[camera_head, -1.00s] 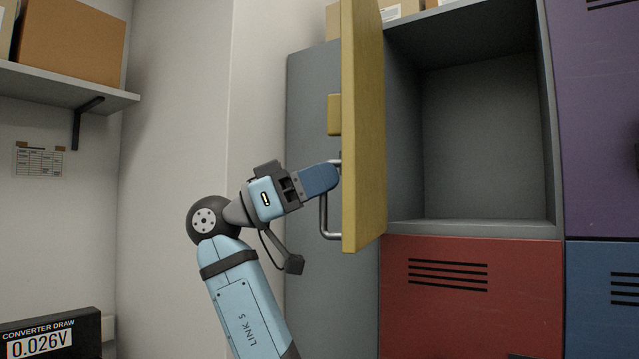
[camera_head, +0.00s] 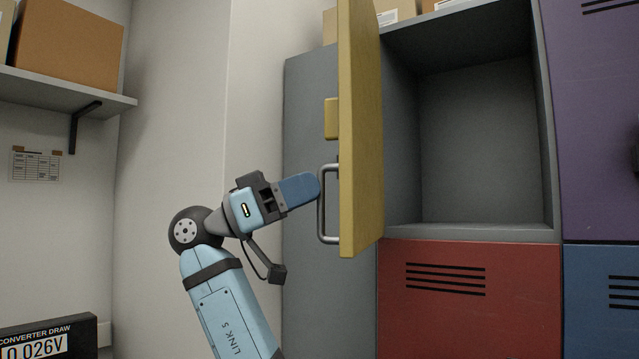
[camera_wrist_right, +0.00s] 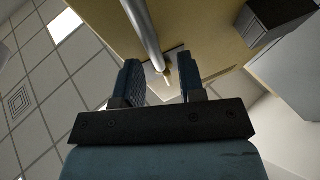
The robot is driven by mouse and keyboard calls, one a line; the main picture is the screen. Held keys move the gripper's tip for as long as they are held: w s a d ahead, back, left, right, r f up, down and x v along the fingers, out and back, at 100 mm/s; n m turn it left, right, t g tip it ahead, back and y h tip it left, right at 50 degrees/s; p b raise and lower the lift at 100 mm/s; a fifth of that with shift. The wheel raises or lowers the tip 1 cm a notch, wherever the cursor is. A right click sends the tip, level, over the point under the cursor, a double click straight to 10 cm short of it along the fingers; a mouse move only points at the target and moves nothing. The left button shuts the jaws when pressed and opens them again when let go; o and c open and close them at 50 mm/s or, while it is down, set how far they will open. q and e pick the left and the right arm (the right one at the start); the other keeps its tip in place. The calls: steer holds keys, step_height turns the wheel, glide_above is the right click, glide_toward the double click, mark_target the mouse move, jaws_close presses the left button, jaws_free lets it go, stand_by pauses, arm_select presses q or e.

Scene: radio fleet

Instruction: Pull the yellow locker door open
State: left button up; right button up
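The yellow locker door (camera_head: 362,130) stands swung open, seen nearly edge-on in the head view, leaving the grey compartment (camera_head: 485,140) behind it exposed and empty. Its metal handle (camera_head: 322,215) is on the left-facing side of the door. My right gripper (camera_head: 312,187) is just left of the handle, its blue fingertips close to the bar. In the right wrist view my right gripper (camera_wrist_right: 162,68) has its two fingers apart, with the handle (camera_wrist_right: 146,32) ahead of them and nothing clamped. Whether a finger touches the bar is unclear. My left gripper is not in view.
A red locker door (camera_head: 465,300) is shut below the open compartment. Purple (camera_head: 600,130) and blue (camera_head: 602,300) doors are at the right. A shelf (camera_head: 60,92) with cardboard boxes is at the far left. Free room lies left of the yellow door.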

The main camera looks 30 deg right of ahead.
steer(key=v, duration=1.1)
steer(key=shift+w+f, duration=0.1)
steer(key=shift+w, duration=0.05)
